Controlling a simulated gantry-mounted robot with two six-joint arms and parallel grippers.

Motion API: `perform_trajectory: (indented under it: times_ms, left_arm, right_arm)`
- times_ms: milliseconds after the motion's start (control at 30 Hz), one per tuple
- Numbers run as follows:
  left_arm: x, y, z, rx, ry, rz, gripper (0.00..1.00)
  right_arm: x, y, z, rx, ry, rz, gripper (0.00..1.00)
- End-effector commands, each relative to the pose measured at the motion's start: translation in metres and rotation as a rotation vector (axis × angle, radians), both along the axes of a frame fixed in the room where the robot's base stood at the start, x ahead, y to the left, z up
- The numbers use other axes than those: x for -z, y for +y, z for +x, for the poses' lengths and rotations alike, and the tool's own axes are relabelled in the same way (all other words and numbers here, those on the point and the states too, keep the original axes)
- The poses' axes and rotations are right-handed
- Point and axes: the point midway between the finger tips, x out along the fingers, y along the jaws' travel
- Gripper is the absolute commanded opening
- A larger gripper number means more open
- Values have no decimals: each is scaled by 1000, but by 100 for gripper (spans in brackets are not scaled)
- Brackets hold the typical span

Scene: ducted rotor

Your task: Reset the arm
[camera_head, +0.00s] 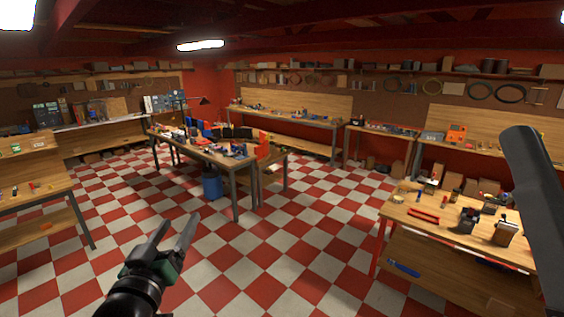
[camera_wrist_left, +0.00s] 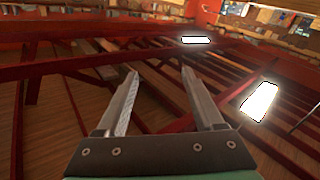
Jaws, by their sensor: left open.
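My left gripper (camera_head: 172,240) is in the lower left of the head view, above the checkered floor. Its two fingers are spread apart with nothing between them. The left wrist view also shows the left gripper (camera_wrist_left: 158,85) open and empty, against red ceiling beams and lit lamps. It touches nothing that I can see. A dark grey part of my own body (camera_head: 540,200) crosses the right side of the head view. My right gripper is not in view.
A workbench (camera_head: 420,224) with tools and small devices stands at the right. A central table (camera_head: 196,152) holds many items, with a blue bin (camera_head: 212,187) below. Another bench (camera_head: 40,187) is at the left. The checkered floor (camera_head: 265,245) between them is clear.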

Motion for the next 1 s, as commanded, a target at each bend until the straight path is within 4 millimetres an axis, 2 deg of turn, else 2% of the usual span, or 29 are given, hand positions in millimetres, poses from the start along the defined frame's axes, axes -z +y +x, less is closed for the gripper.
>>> perform_trajectory:
  times_ms: [33, 100, 167, 200, 300, 333, 400, 500, 1000]
  left_arm:
    - [-42, -12, -19, 19, -106, 15, 69]
    - [-94, -24, -52, 37, -250, 40, 69]
    - [-134, -31, -86, 45, -374, 62, 69]
    - [-158, -34, -110, 46, -454, 79, 69]
    - [-201, -34, -168, 30, -629, 118, 69]
    - [-210, -33, -183, 23, -671, 130, 69]
    - [-224, -33, -212, 8, -747, 156, 69]
    - [-232, -32, -232, -15, -800, 202, 69]
    - [-231, -32, -229, -29, -793, 235, 69]
  right_arm:
    - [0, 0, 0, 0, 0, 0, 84]
    - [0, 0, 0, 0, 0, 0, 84]
    - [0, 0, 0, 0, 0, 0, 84]
    - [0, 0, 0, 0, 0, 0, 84]
    - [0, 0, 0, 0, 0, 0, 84]
    - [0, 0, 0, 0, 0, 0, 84]
    - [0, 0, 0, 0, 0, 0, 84]
    - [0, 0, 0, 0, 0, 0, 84]
    - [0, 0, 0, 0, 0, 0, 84]
